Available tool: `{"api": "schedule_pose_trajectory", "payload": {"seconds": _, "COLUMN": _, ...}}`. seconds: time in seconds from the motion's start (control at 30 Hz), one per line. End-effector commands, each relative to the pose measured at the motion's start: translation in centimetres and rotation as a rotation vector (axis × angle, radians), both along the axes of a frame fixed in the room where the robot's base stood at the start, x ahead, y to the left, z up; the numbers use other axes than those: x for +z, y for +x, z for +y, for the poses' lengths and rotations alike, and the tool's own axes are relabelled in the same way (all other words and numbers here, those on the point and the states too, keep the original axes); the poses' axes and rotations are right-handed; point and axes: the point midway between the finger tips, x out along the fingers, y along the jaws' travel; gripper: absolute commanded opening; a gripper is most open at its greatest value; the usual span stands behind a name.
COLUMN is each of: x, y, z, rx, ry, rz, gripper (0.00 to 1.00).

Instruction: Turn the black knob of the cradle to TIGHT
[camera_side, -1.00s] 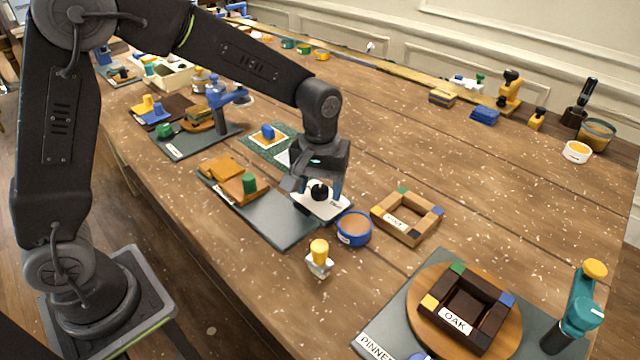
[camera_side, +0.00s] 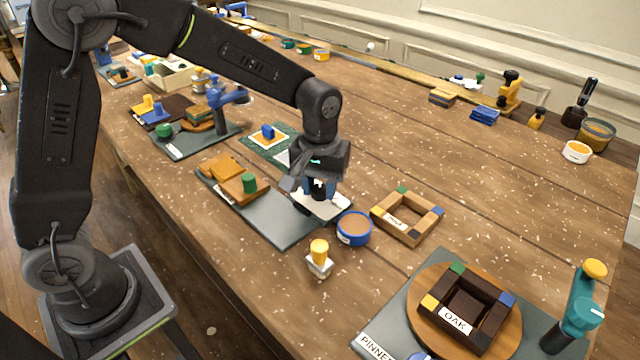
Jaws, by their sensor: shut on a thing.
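The cradle shows as a white plate (camera_side: 330,206) on the right end of a dark grey board (camera_side: 277,232). My gripper (camera_side: 318,192) points down over this plate and is shut on the black knob. The knob is mostly hidden between the jaws, with only dark parts showing at their tips. The lettering on the plate is covered or too small to read, so I cannot tell where the knob points.
A blue-rimmed round tub (camera_side: 354,229) stands close to the right of the plate. A pale wooden frame (camera_side: 407,217) lies beyond it. A yellow-topped stamp (camera_side: 319,257) stands in front.

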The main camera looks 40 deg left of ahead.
Motion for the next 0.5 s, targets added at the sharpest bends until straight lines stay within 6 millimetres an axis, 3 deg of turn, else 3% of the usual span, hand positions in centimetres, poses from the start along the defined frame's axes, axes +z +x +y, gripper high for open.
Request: {"api": "schedule_pose_trajectory", "payload": {"seconds": 0.5, "x": 0.08, "y": 0.04, "z": -0.01, "rx": -0.338, "ry": -0.001, "rz": -0.001, "gripper": 0.11}}
